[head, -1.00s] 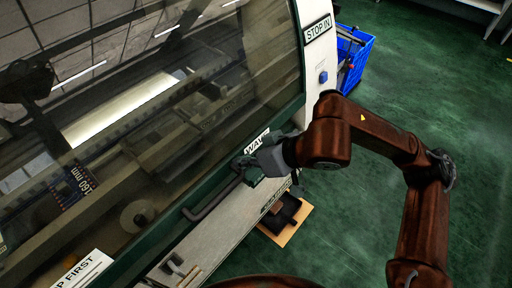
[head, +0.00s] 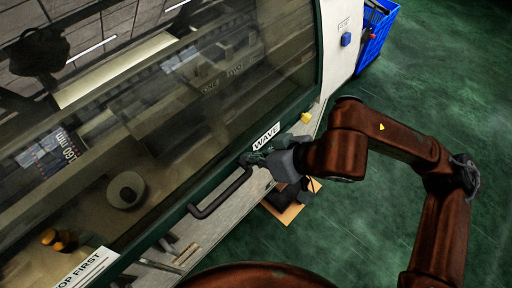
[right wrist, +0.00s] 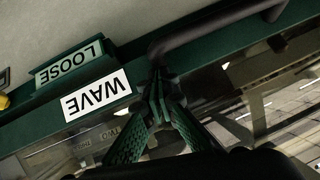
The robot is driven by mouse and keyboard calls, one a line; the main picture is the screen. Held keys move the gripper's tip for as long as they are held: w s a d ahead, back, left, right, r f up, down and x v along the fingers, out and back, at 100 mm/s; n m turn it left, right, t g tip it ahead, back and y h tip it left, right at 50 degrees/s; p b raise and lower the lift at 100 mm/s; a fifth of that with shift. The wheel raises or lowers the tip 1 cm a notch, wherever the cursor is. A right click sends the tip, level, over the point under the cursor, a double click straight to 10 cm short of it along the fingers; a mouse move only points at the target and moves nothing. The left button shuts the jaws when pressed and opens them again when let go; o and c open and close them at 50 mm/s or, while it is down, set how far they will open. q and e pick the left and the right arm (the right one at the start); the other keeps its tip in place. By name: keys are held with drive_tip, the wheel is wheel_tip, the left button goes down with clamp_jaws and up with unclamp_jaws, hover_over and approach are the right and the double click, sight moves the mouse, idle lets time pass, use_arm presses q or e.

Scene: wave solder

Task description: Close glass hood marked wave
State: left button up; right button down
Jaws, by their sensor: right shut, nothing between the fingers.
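The glass hood (head: 190,110) has a dark green frame, a white WAVE label (head: 266,137) and a dark bar handle (head: 222,195) along its lower edge. The label also shows upside down in the right wrist view (right wrist: 97,95). My right gripper (head: 256,157) is shut and empty at the right end of the handle. In the right wrist view its green fingertips (right wrist: 158,85) are together against or just beside the handle's end (right wrist: 170,45); contact is not clear. The hood's lower edge is close to the machine's front ledge; any remaining gap is hard to see. My left gripper is not in view.
A LOOSE label (right wrist: 68,62) is on a green strip near the hood edge. A yellow knob (head: 306,117) and blue button (head: 346,40) are at the right. A second label (head: 85,270) ends in "OP FIRST". A blue crate (head: 375,35) stands on open green floor.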

wheel_tip(320, 180, down, 2)
drive_tip(key=shift+d+f+b, duration=0.1)
drive_tip(key=shift+f+b, duration=0.05)
drive_tip(key=shift+b, duration=0.45)
drive_tip(key=shift+r, duration=0.55)
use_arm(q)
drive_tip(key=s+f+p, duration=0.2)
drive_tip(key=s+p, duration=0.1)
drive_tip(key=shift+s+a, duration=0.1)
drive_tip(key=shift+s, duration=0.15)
use_arm(e)
drive_tip(key=w+a+r+v, duration=0.1)
drive_tip(key=v, duration=1.1)
drive_tip(key=shift+r, duration=0.35)
drive_tip(key=shift+d, duration=0.1)
